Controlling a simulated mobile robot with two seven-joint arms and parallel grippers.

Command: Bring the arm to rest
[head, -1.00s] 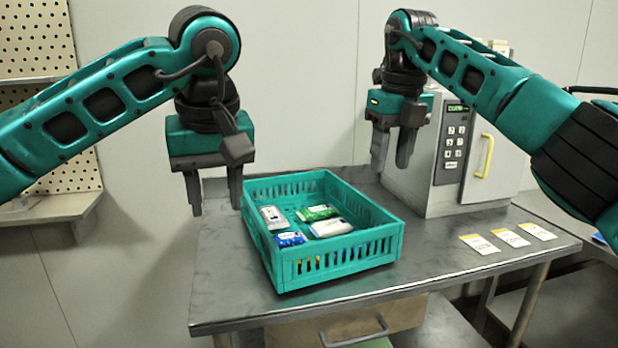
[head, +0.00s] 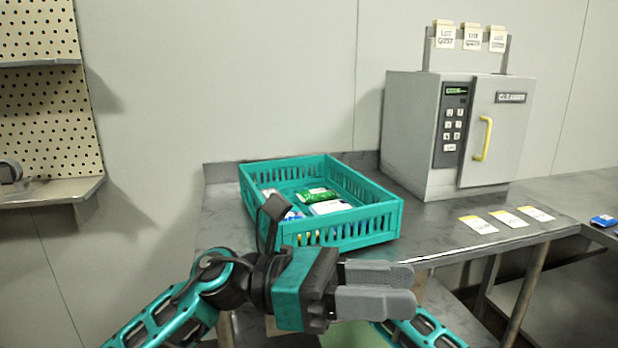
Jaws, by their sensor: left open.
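My left gripper (head: 410,287) is low in the head view, in front of the table's front edge. Its arm comes in from the lower left, and its two grey fingers point right. It is open, with nothing seen between the fingers. It overlaps the view of the crate's near corner. A teal link of my right arm (head: 425,332) shows at the bottom edge. My right gripper is out of view.
A teal crate (head: 372,223) with several pouches stands on the metal table (head: 430,215). Three cards (head: 508,218) lie at the table's right front. A blue packet (head: 604,220) lies far right.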

